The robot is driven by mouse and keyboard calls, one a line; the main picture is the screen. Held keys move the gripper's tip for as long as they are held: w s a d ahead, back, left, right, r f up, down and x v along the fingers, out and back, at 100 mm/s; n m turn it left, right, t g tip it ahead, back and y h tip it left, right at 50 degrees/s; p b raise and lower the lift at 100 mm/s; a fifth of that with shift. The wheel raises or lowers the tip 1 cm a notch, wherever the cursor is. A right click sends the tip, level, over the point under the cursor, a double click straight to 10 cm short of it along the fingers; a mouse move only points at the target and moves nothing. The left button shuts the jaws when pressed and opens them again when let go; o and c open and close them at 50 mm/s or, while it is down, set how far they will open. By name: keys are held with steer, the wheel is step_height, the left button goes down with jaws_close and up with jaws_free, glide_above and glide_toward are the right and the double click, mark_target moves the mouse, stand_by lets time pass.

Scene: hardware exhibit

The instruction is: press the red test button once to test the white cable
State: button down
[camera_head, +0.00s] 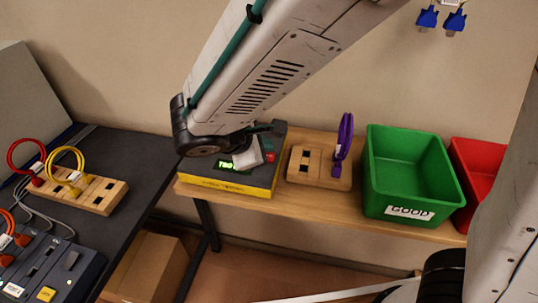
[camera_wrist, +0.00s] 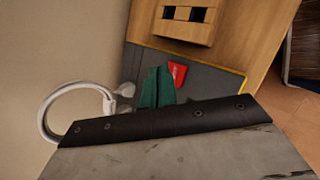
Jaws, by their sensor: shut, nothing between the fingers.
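The tester (camera_head: 228,183) is a grey box with a yellow base on the wooden bench. Its lit green display (camera_head: 230,165) is partly covered by my arm. The red button (camera_head: 270,157) shows at the right of the tester's top, and also in the wrist view (camera_wrist: 178,73). My gripper (camera_wrist: 157,72) is shut and empty, its green fingertips right beside the red button. I cannot tell whether they touch it. The white cable (camera_wrist: 45,115) forms a loop at the left of the wrist view, its plugs (camera_wrist: 126,90) at the tester; the head view does not clearly show it.
A wooden block (camera_head: 318,170) with a purple cable (camera_head: 344,137) stands right of the tester. Beyond it are a green bin (camera_head: 409,170) labelled GOOD and a red bin (camera_head: 477,160). At left, another block (camera_head: 100,195) holds red and yellow cables on the dark table.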

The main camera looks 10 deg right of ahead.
steer(key=shift+r, duration=2.5)
steer(key=s, duration=0.1)
steer(key=s+d+f+m+g, duration=0.1)
steer(key=s, duration=0.1)
steer(key=shift+d+f+m+g, duration=0.25)
steer(key=shift+d+m+g, duration=0.05)
steer(key=shift+m, duration=0.1)
steer(key=s+d+r+m+g+y, duration=0.1)
steer(key=s+d+r+m+y, duration=0.2)
steer(key=s+d+m, duration=0.5)
steer(key=s+d+r+m+g+y, duration=0.2)
steer(key=s+d+m, duration=0.5)
steer(key=d, duration=0.5)
steer(key=shift+s+d+r+m+g+y, duration=0.15)
steer(key=shift+s+r+m+g+y, duration=0.2)
steer(key=shift+r+m+y, duration=0.4)
